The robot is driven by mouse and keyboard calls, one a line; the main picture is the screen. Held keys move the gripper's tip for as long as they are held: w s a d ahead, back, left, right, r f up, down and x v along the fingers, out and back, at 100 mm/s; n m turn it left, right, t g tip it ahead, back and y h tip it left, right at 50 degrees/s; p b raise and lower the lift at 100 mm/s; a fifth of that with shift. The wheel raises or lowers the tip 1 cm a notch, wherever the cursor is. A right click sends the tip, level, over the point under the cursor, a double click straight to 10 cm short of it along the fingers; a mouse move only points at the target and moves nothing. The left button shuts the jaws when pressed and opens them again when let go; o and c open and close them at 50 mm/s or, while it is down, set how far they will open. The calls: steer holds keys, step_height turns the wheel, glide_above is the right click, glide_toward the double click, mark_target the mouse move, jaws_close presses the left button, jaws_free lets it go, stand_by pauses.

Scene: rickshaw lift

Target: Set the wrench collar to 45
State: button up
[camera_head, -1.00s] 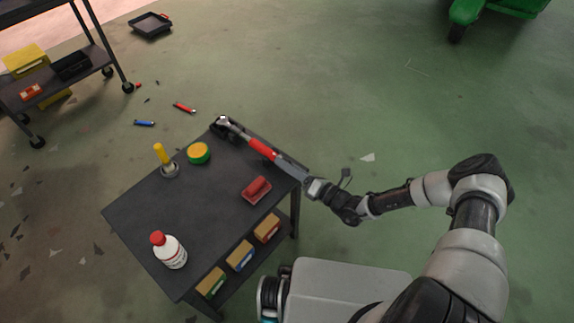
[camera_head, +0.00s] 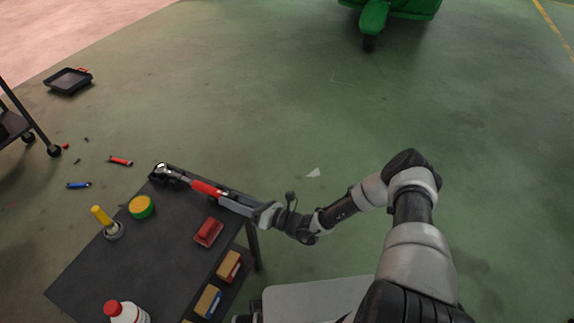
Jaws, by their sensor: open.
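The torque wrench (camera_head: 208,189) lies along the far edge of the dark cart top, with its ratchet head at the far left corner. It has a red section and a grey handle end that points right. My gripper (camera_head: 262,213) is at the handle end, at the cart's right edge. Its fingers are too small to make out clearly, and I cannot tell whether they touch the handle. The collar and its scale marks are too small to read here.
On the cart top (camera_head: 150,255) stand a yellow-handled tool (camera_head: 103,220), a green-and-yellow round tin (camera_head: 142,207), a red block (camera_head: 208,231) and a white bottle with a red cap (camera_head: 125,311). Boxes sit on the lower shelf. A tray (camera_head: 68,81) and loose tools lie on the floor.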

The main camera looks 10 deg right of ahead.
steer(key=n+p, duration=0.1)
steer(key=n, duration=0.1)
steer(key=n+p, duration=0.1)
steer(key=n, duration=0.2)
steer(key=shift+r, duration=0.35)
steer(key=n+p, duration=0.3)
steer(key=n, duration=0.1)
steer(key=shift+s+r+n, duration=0.1)
steer(key=shift+n, duration=0.3)
steer(key=v, duration=1.7)
step_height(320, 180, up, 24)
steer(key=d+n+g+h+p, duration=0.2)
steer(key=n+g+p, duration=0.4)
steer(key=n+g, duration=0.3)
steer(key=shift+d+n+g+h, duration=0.3)
steer(key=shift+n+g+h, duration=0.15)
steer(key=shift+n, duration=0.55)
